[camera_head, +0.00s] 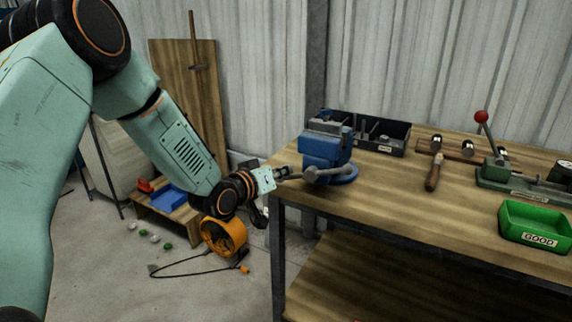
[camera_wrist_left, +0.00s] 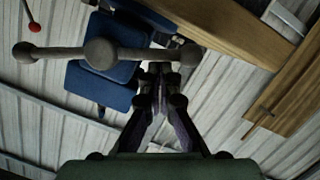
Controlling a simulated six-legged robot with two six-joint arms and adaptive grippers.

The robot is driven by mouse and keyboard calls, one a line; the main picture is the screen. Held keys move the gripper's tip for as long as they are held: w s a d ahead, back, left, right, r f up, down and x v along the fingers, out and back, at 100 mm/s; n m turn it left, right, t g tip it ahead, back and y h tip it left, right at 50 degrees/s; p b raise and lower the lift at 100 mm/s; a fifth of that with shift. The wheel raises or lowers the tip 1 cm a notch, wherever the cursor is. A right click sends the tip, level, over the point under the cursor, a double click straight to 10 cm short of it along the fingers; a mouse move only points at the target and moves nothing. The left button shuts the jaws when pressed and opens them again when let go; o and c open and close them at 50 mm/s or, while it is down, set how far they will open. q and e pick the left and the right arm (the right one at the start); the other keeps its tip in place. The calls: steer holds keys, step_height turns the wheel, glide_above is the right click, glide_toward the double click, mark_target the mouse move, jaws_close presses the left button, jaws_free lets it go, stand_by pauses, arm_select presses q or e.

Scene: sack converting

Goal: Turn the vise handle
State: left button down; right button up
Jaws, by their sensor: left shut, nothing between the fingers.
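The blue vise (camera_head: 327,148) is mounted at the near left corner of the workbench. Its grey handle (camera_head: 328,172) lies roughly level across its front, with a round hub in the middle. In the left wrist view the handle (camera_wrist_left: 65,53) crosses the upper part, in front of the blue vise body (camera_wrist_left: 101,85). My left gripper (camera_head: 281,173) reaches in from the left to the handle's left end. In the wrist view its closed fingers (camera_wrist_left: 161,72) are just below the bar near its knobbed end. I cannot tell whether they touch it. My right gripper is out of view.
An orange cable reel (camera_head: 224,237) stands on the floor below my left arm.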

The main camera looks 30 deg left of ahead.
mark_target(290, 189)
arm_select(q)
steer(key=f+n+b, duration=0.1)
steer(key=n, duration=0.1)
steer(key=d+f+n+h+b, duration=0.1)
steer(key=f+n+b, duration=0.1)
steer(key=f+n+t+h+b, duration=0.1)
steer(key=n, duration=0.1)
steer(key=shift+d+f+n, duration=0.2)
steer(key=shift+d+n, duration=0.1)
steer(key=shift+d, duration=0.05)
steer(key=shift+d+f, duration=0.1)
steer(key=shift+d, duration=0.05)
steer(key=shift+d+f+b, duration=0.1)
steer(key=shift+b, duration=0.2)
stand_by(0.5)
